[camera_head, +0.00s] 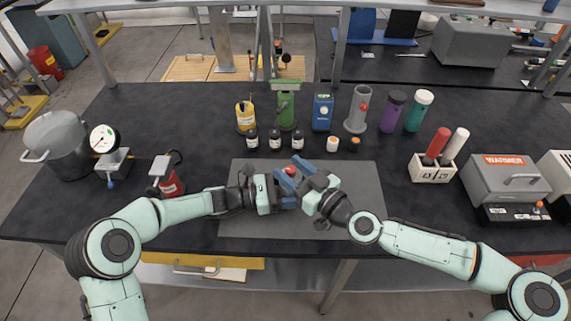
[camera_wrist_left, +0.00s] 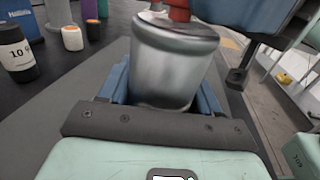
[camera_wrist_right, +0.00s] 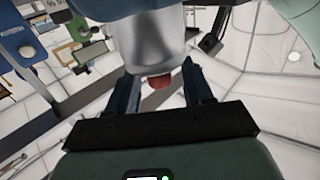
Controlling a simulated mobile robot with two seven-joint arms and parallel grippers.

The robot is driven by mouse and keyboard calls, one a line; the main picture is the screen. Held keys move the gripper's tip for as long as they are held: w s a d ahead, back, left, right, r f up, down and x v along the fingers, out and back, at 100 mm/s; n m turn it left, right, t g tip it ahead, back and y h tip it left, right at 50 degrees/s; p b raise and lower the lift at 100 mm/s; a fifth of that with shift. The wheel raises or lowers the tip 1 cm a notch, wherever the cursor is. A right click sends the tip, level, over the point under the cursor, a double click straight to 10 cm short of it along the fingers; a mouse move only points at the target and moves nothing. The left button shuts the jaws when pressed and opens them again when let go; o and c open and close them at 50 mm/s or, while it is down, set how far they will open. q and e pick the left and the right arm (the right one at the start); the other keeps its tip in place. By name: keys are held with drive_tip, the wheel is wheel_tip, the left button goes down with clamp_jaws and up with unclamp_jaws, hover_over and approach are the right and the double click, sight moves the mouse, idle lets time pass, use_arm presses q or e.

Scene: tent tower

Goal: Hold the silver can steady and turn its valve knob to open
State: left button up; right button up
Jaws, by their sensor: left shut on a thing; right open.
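The silver can (camera_wrist_left: 172,65) stands between the blue fingers of my left gripper (camera_head: 287,198), which is shut on its body low above the grey mat. The can's red valve knob (camera_head: 291,170) shows at its top, and also in the left wrist view (camera_wrist_left: 179,12). My right gripper (camera_head: 290,180) is open at the knob. In the right wrist view its fingers (camera_wrist_right: 160,88) stand on either side of the red knob (camera_wrist_right: 158,82), with visible gaps. The can (camera_wrist_right: 155,45) also shows there. In the head view the grippers hide most of the can.
The grey mat (camera_head: 350,190) lies under both grippers. Small bottles (camera_head: 275,139) and a row of taller containers (camera_head: 322,113) stand behind it. A pot (camera_head: 62,145) and gauge are left. A box with red and white sticks (camera_head: 432,172) and a warmer (camera_head: 506,180) are right.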

drive_tip(key=shift+x, duration=1.2)
clamp_jaws()
